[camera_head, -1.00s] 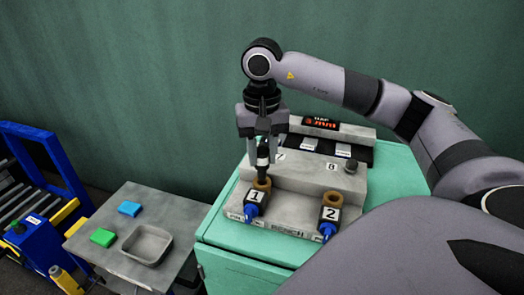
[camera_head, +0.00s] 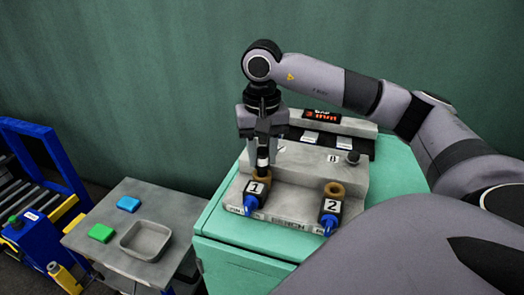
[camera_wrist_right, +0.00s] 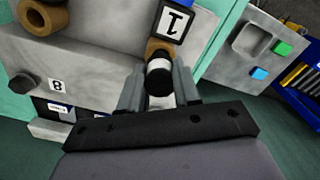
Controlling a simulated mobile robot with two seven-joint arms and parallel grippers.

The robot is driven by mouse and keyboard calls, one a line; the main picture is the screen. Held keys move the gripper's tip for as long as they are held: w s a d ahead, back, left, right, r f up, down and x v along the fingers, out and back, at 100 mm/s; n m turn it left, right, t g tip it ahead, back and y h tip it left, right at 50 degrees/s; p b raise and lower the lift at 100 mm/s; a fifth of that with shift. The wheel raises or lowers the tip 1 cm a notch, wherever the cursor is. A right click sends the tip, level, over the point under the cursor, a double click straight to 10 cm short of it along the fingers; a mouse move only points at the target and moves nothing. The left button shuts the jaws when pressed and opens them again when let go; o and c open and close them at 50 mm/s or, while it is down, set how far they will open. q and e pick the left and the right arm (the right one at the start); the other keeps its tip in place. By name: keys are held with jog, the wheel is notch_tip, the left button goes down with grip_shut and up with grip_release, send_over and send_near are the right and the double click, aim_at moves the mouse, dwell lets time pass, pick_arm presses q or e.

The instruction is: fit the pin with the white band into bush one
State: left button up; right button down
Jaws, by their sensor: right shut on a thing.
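The pin (camera_head: 263,155) is dark with a white band and stands about upright between the fingers of my right gripper (camera_head: 264,142). The gripper is shut on it, directly above bush one (camera_head: 262,178), a tan ring behind label 1. The pin's lower end meets the bush's mouth in the head view; I cannot tell whether it is inside. In the right wrist view the pin's black end (camera_wrist_right: 160,82) covers part of the tan bush (camera_wrist_right: 154,45). My left gripper is not in view.
Bush two (camera_head: 334,189) stands to the right, empty, on the same grey press block (camera_head: 290,200). A lit red display (camera_head: 322,115) sits behind. A side table (camera_head: 110,215) at left carries a grey tray (camera_head: 147,254), a green block (camera_head: 101,233) and a blue block (camera_head: 128,204).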

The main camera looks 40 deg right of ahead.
aim_at(262, 151)
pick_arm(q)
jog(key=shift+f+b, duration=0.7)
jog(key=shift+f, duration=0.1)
pick_arm(e)
jog(key=shift+f, duration=1)
jog(key=c, duration=0.7)
grip_release()
notch_tip(262, 151, up, 7)
jog(key=shift+r, duration=0.15)
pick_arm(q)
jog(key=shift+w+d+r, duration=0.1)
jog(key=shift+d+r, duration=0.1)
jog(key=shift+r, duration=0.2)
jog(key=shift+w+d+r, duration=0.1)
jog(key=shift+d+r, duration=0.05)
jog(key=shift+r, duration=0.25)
